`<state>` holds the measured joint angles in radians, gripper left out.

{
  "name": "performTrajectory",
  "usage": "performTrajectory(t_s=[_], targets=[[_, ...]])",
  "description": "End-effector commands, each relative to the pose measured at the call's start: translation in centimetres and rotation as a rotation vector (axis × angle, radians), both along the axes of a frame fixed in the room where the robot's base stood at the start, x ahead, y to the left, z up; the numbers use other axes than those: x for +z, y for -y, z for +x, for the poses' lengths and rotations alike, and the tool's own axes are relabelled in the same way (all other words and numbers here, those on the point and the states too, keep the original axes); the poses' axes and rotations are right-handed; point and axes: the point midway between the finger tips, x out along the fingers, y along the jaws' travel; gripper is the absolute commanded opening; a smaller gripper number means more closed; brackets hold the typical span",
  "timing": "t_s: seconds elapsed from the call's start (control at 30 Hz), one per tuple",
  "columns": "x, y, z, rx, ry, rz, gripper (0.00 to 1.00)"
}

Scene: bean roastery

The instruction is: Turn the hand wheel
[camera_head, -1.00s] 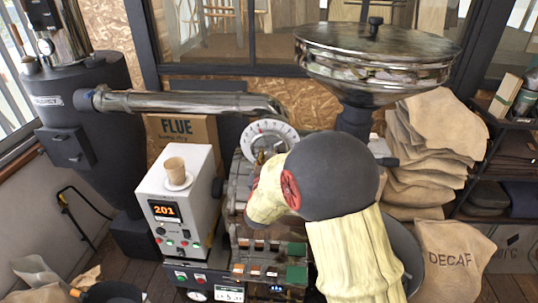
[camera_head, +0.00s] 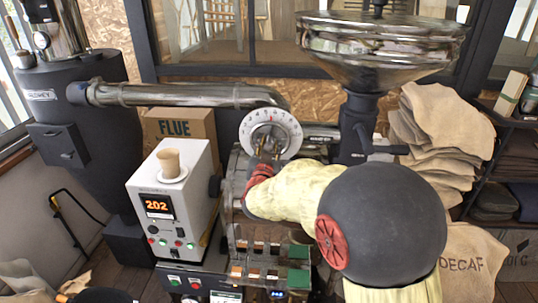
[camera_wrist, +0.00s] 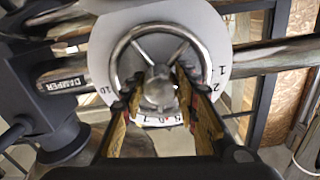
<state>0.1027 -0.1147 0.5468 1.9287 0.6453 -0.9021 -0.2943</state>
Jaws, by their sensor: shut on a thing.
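The hand wheel (camera_head: 268,137) is a chrome ring with spokes in front of a round white numbered dial (camera_head: 287,122), at the end of the metal pipe. In the wrist view the hand wheel (camera_wrist: 159,85) faces me, with its rim, spokes and hub showing. My gripper (camera_head: 265,158) is at the wheel's lower part. In the wrist view its two fingers (camera_wrist: 160,105) reach in on either side of the hub and are shut on the wheel. The fingers and wheel's lower rim partly hide each other, so the exact contact is unclear.
A hopper (camera_head: 385,50) stands above right, burlap sacks (camera_head: 440,140) further right. The pipe (camera_head: 190,97) runs left.

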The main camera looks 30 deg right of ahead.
Motion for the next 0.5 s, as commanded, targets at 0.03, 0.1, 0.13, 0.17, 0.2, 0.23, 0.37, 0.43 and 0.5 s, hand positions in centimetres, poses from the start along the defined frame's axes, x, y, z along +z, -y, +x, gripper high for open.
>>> performTrajectory(t_s=[0.03,0.1,0.13,0.17,0.2,0.23,0.37,0.43,0.5], targets=[[-0.3,-0.02,0.01,0.001,0.014,0.019,0.0],[-0.24,-0.01,0.02,0.001,0.031,0.043,0.0],[-0.21,-0.02,0.03,0.001,0.037,0.052,0.0],[-0.19,-0.03,0.02,0.001,0.043,0.062,0.0],[-0.17,-0.03,0.02,0.001,0.048,0.071,0.0],[-0.14,-0.02,0.02,0.001,0.052,0.077,0.0],[-0.06,-0.02,0.01,0.0,0.063,0.095,0.0],[-0.02,-0.01,0.01,0.0,0.066,0.099,0.0],[0.0,-0.01,0.01,0.0,0.067,0.101,0.0]])
